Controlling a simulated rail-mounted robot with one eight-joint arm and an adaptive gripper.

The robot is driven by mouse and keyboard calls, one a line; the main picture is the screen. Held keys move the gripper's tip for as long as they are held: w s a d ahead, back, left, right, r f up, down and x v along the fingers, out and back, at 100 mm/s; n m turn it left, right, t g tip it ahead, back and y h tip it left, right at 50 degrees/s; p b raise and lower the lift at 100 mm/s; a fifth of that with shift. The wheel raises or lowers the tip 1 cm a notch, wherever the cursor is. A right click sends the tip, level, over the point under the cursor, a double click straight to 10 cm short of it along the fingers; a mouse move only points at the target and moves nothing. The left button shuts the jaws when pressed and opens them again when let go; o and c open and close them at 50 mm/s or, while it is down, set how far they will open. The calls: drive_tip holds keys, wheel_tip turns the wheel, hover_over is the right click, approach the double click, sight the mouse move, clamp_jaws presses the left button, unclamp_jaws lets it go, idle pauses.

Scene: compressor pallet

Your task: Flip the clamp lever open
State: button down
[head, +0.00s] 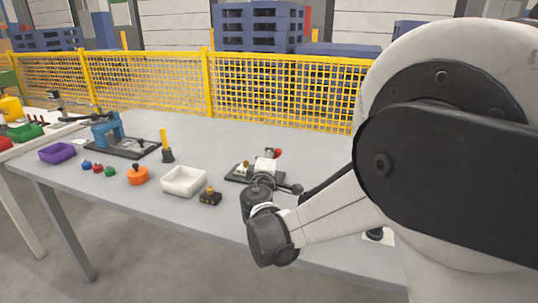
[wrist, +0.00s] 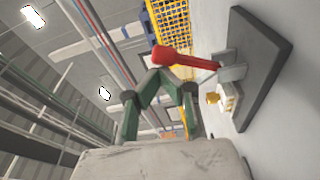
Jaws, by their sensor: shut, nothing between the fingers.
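The clamp stands on a dark base plate (head: 238,178) near the middle of the table. Its red lever (head: 277,153) shows just beyond my wrist in the head view. In the wrist view the red lever (wrist: 185,59) reaches left from the grey clamp body (wrist: 232,72), its thick end lying over my fingertips. My gripper (wrist: 165,72) has green fingers that come together, shut with nothing between them. The fingertips are right beside the lever's thick end; I cannot tell whether they touch it. In the head view my wrist hides part of the clamp.
An orange knob part (head: 137,175), a purple bin (head: 57,152) and a blue press (head: 107,131) are farther left. A yellow mesh fence (head: 270,90) runs behind the table.

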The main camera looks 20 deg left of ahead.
drive_tip(key=shift+d, duration=0.2)
drive_tip(key=s+a+p, duration=0.2)
drive_tip(key=s, duration=0.9)
drive_tip(key=shift+s+r+p, duration=0.25)
drive_tip(key=shift+r+p, duration=0.05)
drive_tip(key=shift+r, duration=0.05)
drive_tip(key=shift+d, duration=0.1)
